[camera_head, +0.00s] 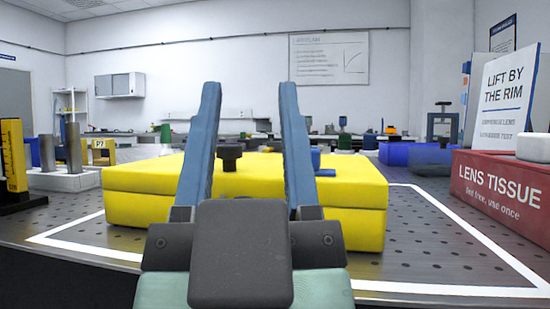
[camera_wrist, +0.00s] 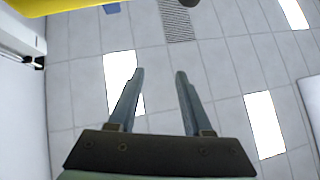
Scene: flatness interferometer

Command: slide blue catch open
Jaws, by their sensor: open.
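A yellow box (camera_head: 345,190) stands on the dark perforated table, with a seam running around its side. A small blue catch (camera_head: 317,160) sits on its top, just right of my right finger. My gripper (camera_head: 250,88) is open and empty, in front of the box, its two blue fingers pointing up in the picture. The fingers and the dark wrist hide part of the box. In the wrist view my gripper (camera_wrist: 160,72) is seen against ceiling panels. A blue piece (camera_wrist: 111,7), probably the catch, and a strip of yellow show at the top edge.
A black knob (camera_head: 229,155) stands on the box top between my fingers. A red lens tissue box (camera_head: 500,195) with a sign (camera_head: 502,95) stands at right. A yellow-black post (camera_head: 14,160) and grey cylinders (camera_head: 73,148) are at left. White lines border the box area.

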